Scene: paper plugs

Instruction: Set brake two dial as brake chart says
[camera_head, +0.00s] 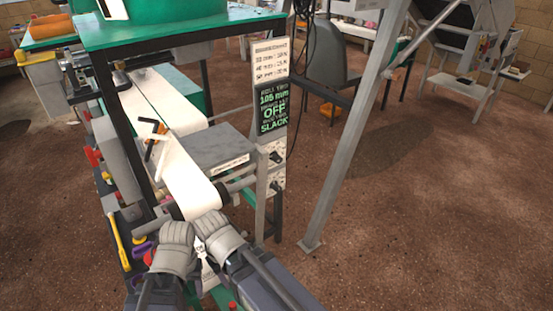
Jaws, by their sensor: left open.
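The white brake chart (271,61) with several printed rows is on the post, its text too small to read surely. Below it a dark sign (273,109) reads "ROLL TWO 105 mm", "OFF" and "SLACK"; other words are unclear. Under the sign is a pale panel (277,168) with small dark dials; which is brake two, and their settings, I cannot tell.
The white paper web (190,174) runs over the machine beside a grey box (217,148). A grey slanted leg (352,135) stands right of the panel. Brown floor (430,220) is clear at right.

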